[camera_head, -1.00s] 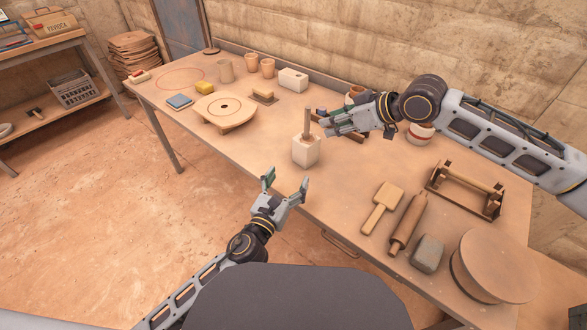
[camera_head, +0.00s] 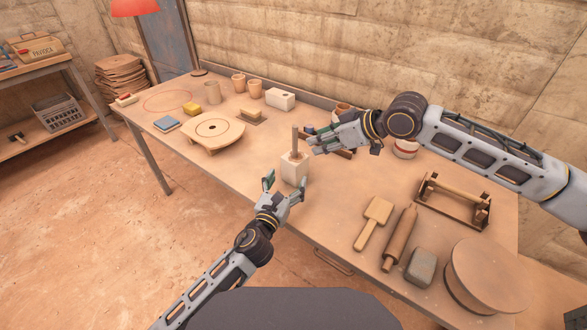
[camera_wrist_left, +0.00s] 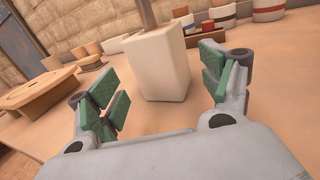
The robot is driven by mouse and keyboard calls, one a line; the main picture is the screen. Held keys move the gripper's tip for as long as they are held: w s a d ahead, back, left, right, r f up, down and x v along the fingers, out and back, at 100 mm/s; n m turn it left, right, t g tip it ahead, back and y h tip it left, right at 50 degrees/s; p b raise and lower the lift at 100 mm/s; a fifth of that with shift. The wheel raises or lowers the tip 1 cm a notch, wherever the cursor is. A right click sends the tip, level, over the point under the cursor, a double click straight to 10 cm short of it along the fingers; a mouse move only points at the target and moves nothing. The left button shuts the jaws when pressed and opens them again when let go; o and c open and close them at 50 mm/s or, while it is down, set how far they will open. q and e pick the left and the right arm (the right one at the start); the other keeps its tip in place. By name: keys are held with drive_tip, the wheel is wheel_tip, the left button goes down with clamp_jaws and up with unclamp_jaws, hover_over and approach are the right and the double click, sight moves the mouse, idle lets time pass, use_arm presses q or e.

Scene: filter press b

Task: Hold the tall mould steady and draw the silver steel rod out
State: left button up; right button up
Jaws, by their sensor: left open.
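The tall mould (camera_head: 293,171) is a pale, upright block near the front edge of the table. The rod (camera_head: 294,138) stands up out of its top and looks grey-brown here. My left gripper (camera_head: 285,182) is open at the front of the mould, its fingers spread toward the block's two sides. In the left wrist view the mould (camera_wrist_left: 158,68) stands between and beyond the open green-padded fingers, with visible gaps, and the rod's lower part (camera_wrist_left: 147,14) shows above it. My right gripper (camera_head: 311,140) is just right of the rod, apart from it, fingers pointing left and seemingly spread, nothing held.
Bare table surrounds the mould's front.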

sight(292, 172)
use_arm(q)
drive_tip(key=shift+x, duration=3.15)
drive_tip(key=c, duration=1.2)
use_arm(e)
drive_tip(key=shift+o, duration=0.6)
drive_tip(key=shift+r, duration=0.1)
